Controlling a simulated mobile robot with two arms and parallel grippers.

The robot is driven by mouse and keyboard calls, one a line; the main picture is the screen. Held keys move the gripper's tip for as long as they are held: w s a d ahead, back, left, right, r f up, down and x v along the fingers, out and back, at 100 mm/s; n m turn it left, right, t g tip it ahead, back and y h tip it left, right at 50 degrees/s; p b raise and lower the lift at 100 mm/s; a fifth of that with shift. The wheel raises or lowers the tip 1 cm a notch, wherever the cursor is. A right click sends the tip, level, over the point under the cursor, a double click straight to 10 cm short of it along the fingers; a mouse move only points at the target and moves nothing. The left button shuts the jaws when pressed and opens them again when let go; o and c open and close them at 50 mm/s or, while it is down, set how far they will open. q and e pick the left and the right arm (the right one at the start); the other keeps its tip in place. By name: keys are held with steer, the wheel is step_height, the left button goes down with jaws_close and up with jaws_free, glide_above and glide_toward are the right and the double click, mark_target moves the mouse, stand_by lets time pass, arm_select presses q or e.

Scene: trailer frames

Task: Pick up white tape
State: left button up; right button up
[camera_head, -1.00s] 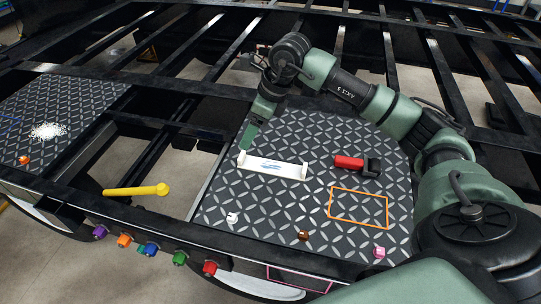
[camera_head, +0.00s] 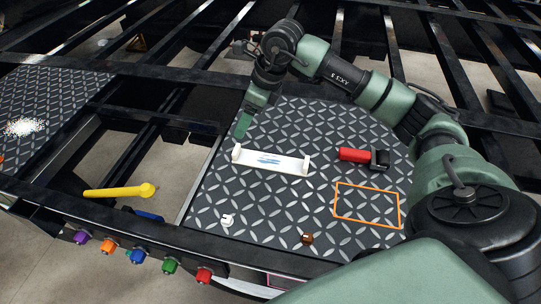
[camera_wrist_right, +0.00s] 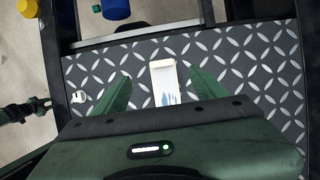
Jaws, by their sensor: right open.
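A small white item (camera_head: 228,220), which looks like the white tape, lies on the patterned metal plate (camera_head: 215,190) near its front left. It also shows at the left in the right wrist view (camera_wrist_right: 78,97). My right gripper (camera_head: 243,126) is over the plate's left side, behind the left end of a white holder (camera_head: 272,162). In the right wrist view, my right gripper (camera_wrist_right: 160,75) is open, its green fingers apart, with the white holder (camera_wrist_right: 164,82) showing between them. The white item is outside the fingers. My left gripper is not seen in the head view.
A red and black tool (camera_head: 362,157), an orange outline (camera_head: 368,205) and a brown item (camera_head: 307,239) are on the plate. Several coloured knob-like items line the front rail (camera_head: 135,243). A yellow tool (camera_head: 120,191) lies left, beyond a gap. Black beams (camera_head: 200,75) run behind.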

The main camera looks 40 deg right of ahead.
steer(key=b, duration=0.3)
glide_toward(235, 148)
steer(key=f, duration=0.1)
steer(key=p+x, duration=0.1)
steer(key=x, duration=0.2)
steer(key=p+x, duration=0.1)
steer(key=x, duration=0.3)
steer(key=shift+a, duration=0.2)
steer(key=shift+w+f, duration=0.15)
steer(key=shift+f, duration=0.15)
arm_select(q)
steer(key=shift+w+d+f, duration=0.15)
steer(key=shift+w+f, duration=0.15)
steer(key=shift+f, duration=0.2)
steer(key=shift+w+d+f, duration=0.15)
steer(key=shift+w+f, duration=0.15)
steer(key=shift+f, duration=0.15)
arm_select(e)
steer(key=c, duration=1.4)
steer(key=shift+r, duration=0.15)
steer(key=shift+c, duration=0.2)
